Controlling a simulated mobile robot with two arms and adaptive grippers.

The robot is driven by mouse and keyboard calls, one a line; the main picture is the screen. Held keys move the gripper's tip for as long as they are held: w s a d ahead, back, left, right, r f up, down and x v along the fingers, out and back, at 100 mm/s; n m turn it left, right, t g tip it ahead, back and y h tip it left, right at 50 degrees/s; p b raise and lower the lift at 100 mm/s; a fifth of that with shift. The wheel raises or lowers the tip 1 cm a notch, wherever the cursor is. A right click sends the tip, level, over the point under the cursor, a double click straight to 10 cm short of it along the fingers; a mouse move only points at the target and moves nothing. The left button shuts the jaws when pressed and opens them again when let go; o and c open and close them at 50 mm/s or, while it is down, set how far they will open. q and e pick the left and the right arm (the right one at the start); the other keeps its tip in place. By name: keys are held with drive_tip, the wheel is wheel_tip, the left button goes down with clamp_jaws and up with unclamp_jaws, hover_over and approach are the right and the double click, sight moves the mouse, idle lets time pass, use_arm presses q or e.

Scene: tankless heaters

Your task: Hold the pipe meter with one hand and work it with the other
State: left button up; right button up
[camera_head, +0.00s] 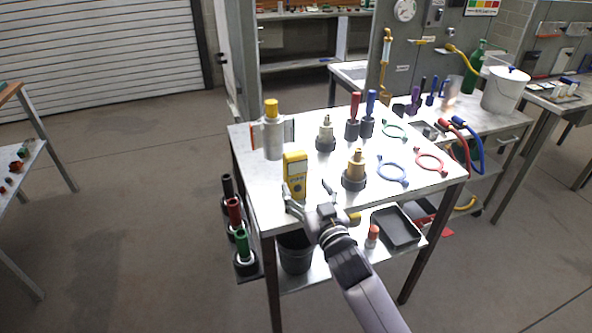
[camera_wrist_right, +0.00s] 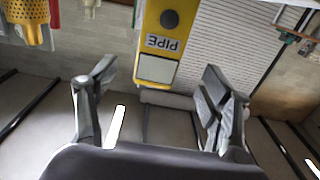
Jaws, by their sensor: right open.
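The pipe meter (camera_head: 295,170) is a yellow handheld device standing upright near the front left edge of the metal table. In the right wrist view the meter (camera_wrist_right: 162,45) appears upside down, with a pale screen, a dark round knob and the label "PIPE". My right gripper (camera_head: 308,194) is open and empty at the table's front edge, close to the meter's lower part. In the wrist view the meter shows in line with the gap between its fingers (camera_wrist_right: 155,88), and no contact can be made out. My left gripper is in neither view.
A white cylinder with a yellow cap (camera_head: 272,137) stands behind the meter. A brass fitting on a dark base (camera_head: 355,170) stands to its right. Blue (camera_head: 392,170) and red (camera_head: 431,161) rings lie farther right. A lower shelf holds a black tray (camera_head: 398,227) and a dark bucket (camera_head: 295,253).

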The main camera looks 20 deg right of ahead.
sight(298, 174)
drive_tip(key=w, duration=0.8)
drive_tip(key=shift+w+a, duration=0.15)
drive_tip(key=shift+a, duration=0.05)
drive_tip(key=shift+c, duration=0.3)
drive_tip(key=c, duration=1.4)
